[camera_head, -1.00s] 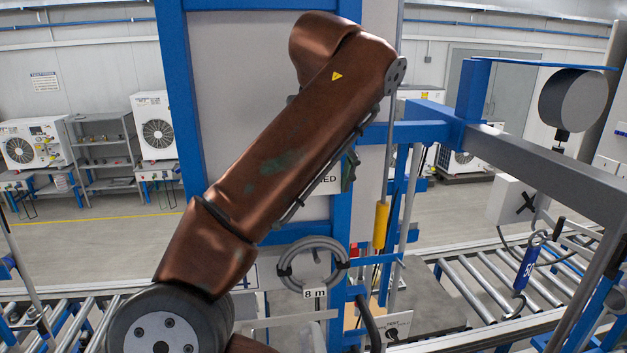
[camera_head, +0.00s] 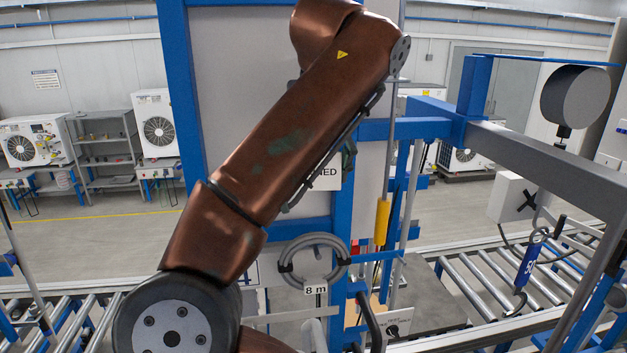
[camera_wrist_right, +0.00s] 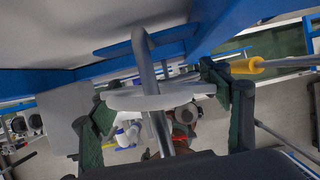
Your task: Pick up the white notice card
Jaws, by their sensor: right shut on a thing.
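The white notice card (camera_head: 328,180) shows in the head view as a small piece with the letters "ED" beside my brown arm; the arm hides the rest. A dark green finger of my right gripper (camera_head: 348,163) shows at its upper right. In the right wrist view, my right gripper (camera_wrist_right: 168,112) has its two dark green fingers on either side of a thin white piece (camera_wrist_right: 150,97), seen nearly edge-on, which looks like the card. The gripper is shut on it. A bent metal rod crosses in front of this piece. My left gripper is not in view.
A blue frame post (camera_head: 345,215) stands close by the card. A yellow handle (camera_head: 382,221) hangs to its right. A grey hose coil (camera_head: 313,262) with an "8 m" tag is below. Roller conveyors (camera_head: 490,275) run along the right and lower left.

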